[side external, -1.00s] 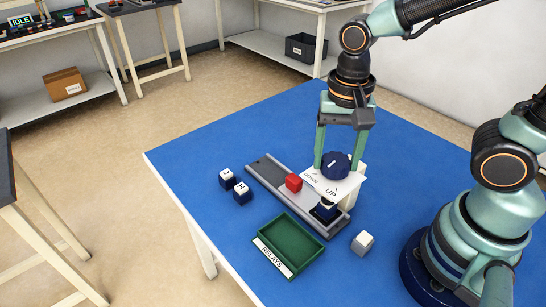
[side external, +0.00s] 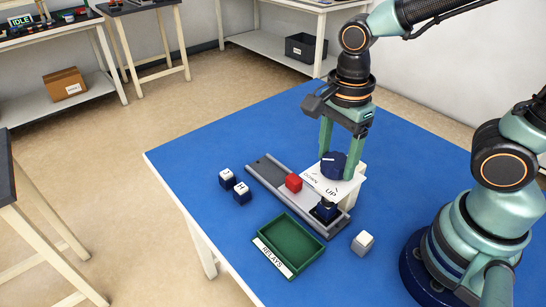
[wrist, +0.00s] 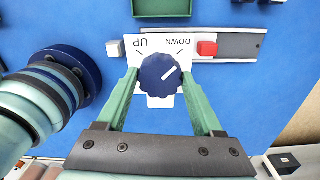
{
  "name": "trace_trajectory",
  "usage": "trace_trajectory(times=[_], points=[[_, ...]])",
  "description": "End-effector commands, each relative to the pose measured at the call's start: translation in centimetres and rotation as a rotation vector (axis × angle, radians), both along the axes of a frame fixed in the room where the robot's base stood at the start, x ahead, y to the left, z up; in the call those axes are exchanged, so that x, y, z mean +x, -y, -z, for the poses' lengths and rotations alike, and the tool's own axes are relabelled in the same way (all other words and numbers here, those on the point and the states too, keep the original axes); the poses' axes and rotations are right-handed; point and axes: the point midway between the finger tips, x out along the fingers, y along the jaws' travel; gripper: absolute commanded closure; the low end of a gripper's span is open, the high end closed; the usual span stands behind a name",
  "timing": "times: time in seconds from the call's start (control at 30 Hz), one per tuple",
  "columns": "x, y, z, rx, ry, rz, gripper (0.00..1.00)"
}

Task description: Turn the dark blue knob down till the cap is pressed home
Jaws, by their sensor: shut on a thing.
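The dark blue knob (side external: 333,166) sits on a white plate (side external: 320,186) marked UP and DOWN. My gripper (side external: 336,160) comes from above and is shut on the knob, one finger on each side. In the wrist view the knob (wrist: 158,74) lies between the fingertips, its white line pointing up and right, roughly toward the DOWN side. Under the plate a dark blue block (side external: 326,212) sits on the grey rail (side external: 262,172). The plate partly hides the block's top, so I cannot tell how far its cap is down.
A red block (side external: 293,183) is on the rail beside the plate. A green RELAYS tray (side external: 290,240) lies in front. Two dark blue blocks with white tops (side external: 241,193) stand left, and a grey-white block (side external: 363,242) right. The blue table is clear behind the rail.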

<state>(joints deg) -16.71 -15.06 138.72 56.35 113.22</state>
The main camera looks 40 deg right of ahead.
Motion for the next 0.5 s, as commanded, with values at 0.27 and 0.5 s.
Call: trace_trajectory(times=[0.27, 0.5], points=[[0.02, 0.01, -0.12, 0.0, 0.0, 0.111, 0.87], [0.03, 0.02, -0.12, 0.0, 0.0, 0.14, 0.87]])
